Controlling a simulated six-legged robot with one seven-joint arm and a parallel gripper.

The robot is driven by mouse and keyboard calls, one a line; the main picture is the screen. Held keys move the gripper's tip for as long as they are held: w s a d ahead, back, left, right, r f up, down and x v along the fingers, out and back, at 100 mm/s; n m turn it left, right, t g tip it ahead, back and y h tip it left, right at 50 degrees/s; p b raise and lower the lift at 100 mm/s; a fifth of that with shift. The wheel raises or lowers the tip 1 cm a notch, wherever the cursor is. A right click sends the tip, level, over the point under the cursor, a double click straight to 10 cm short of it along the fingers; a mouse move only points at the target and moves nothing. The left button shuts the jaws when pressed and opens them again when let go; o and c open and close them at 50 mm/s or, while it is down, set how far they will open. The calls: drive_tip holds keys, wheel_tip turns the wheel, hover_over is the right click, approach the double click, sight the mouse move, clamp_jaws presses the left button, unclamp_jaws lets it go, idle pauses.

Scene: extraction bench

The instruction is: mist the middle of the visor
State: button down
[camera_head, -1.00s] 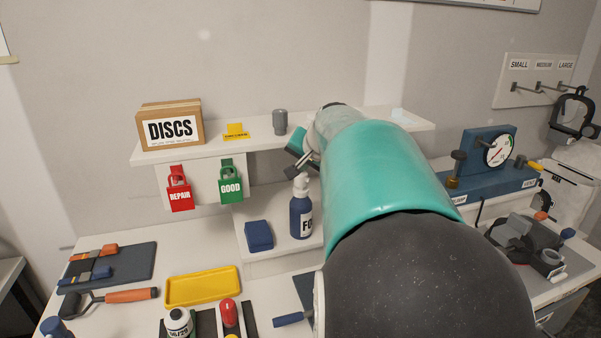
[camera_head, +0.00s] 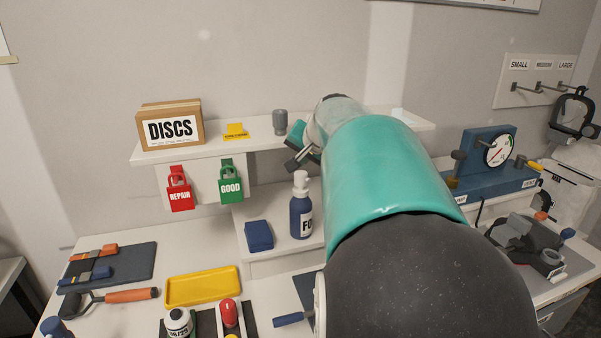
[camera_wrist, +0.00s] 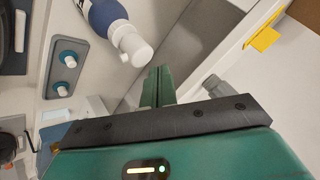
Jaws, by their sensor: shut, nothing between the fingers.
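A blue spray bottle (camera_head: 301,212) with a white top stands upright on the low white step; its label is partly visible and begins "FO". It also shows in the wrist view (camera_wrist: 102,14), with its white top (camera_wrist: 133,46) left of my fingers. My gripper (camera_wrist: 158,78) is shut and empty, apart from the bottle. In the head view my gripper (camera_head: 294,164) shows just above the bottle's top, partly hidden by my arm. A black mask-like frame (camera_head: 573,115) hangs at the far right; I cannot tell whether it is the visor.
The shelf (camera_head: 265,144) behind holds a DISCS box (camera_head: 170,124), a yellow sign (camera_head: 236,131) and a grey cylinder (camera_head: 280,122). Red and green tags hang below. A yellow tray (camera_head: 203,286) lies in front, and a gauge stand (camera_head: 490,158) is at right.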

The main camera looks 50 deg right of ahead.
sight(303, 175)
drive_tip(key=shift+r, duration=0.15)
wheel_tip(303, 175, up, 6)
drive_tip(key=shift+f, duration=0.1)
idle(0.6)
idle(2.5)
drive_tip(key=shift+r, duration=1.35)
drive_tip(key=shift+f, duration=4.4)
drive_tip(key=shift+f, duration=0.4)
